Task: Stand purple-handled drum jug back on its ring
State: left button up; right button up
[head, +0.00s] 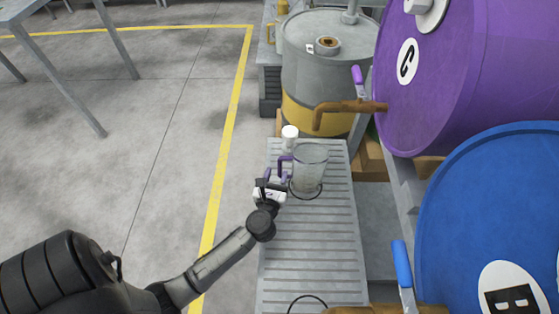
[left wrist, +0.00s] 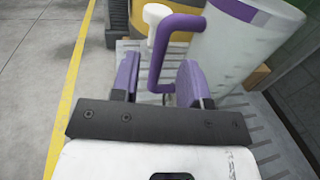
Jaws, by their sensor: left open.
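The clear jug (head: 311,168) stands upright on the slatted grating, its base at a thin dark ring (head: 291,192). Its purple handle (head: 284,160) faces left. My left gripper (head: 277,177) is beside the jug at the handle. In the left wrist view, its two purple fingers (left wrist: 158,80) are apart, with the lower part of the purple handle (left wrist: 157,62) showing between or just beyond them. I cannot tell whether they touch it. The jug's body (left wrist: 230,50) is right of the handle. The jug's base is hidden in the wrist view. My right gripper is not in view.
A white-topped item (head: 290,132) stands just behind the jug. A purple drum (head: 450,90) with a brown tap (head: 345,107) and a blue drum (head: 500,210) crowd the right. A second ring (head: 307,297) lies at the near end of the grating (head: 330,250). The grating's middle is clear.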

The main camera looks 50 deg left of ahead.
pick_arm(q)
jog(key=s+d+r+m+t+h+p, duration=0.15)
jog(key=s+d+m+h, duration=0.25)
jog(key=d+m+h, duration=0.75)
jog(key=s+d+r+m+g+h+b, duration=0.1)
jog(key=s+d+r+m+h, duration=0.45)
jog(key=m, duration=1.05)
jog(key=s+a+f+m+g+y, duration=0.2)
jog(key=s+f+m+g+y, duration=0.1)
jog(key=s+m+g, duration=0.3)
jog(key=s+a+f+m+g+y, duration=0.2)
jog(key=s+f+m+g, duration=0.4)
jog(key=m, duration=0.5)
jog(key=shift+s+f+y, duration=0.25)
jog(key=shift+s+y, duration=0.65)
jog(key=shift+s, duration=0.15)
